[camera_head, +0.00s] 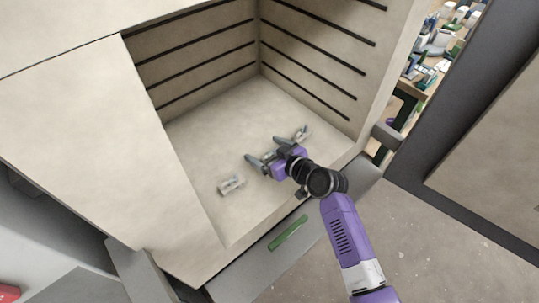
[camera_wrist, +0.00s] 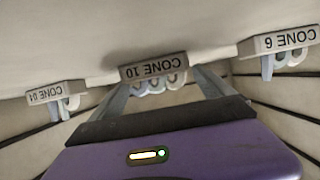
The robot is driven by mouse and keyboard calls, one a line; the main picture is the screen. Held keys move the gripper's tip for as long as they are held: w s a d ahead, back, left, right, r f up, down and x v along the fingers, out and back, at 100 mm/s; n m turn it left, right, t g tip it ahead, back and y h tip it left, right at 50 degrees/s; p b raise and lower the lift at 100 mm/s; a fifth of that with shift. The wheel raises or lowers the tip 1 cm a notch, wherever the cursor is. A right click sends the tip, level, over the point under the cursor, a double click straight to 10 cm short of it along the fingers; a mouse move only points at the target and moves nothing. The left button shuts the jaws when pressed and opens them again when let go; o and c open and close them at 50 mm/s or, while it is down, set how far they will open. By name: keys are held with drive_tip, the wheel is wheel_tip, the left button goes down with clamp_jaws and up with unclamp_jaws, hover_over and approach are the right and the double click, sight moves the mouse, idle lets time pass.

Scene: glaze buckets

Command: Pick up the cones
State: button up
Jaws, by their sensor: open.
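Three pale cone packs with labelled bars and small white, bluish cones sit on the kiln floor. In the wrist view the CONE 10 pack (camera_wrist: 153,68) is in the middle, the CONE 04 pack (camera_wrist: 56,93) at the left and the CONE 6 pack (camera_wrist: 279,41) at the right. In the head view one pack (camera_head: 231,185) lies left of my gripper (camera_head: 265,151) and another pack (camera_head: 302,134) to its right. My gripper is open, its fingers (camera_wrist: 163,82) pointing at the CONE 10 pack, one towards each end. Whether they touch it is unclear.
The box-like kiln chamber (camera_head: 205,128) has dark slots along its walls and is open towards me. Its front sill carries a green strip (camera_head: 288,232). A cluttered shelf (camera_head: 435,50) stands outside at the upper right. Bare floor lies between the packs.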

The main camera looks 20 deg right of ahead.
drive_tip(key=shift+w+a+f, duration=0.1)
drive_tip(key=shift+w+f, duration=0.05)
drive_tip(key=shift+w, duration=0.2)
drive_tip(key=shift+c, duration=0.2)
drive_tip(key=c, duration=1.5)
drive_tip(key=shift+o, duration=0.2)
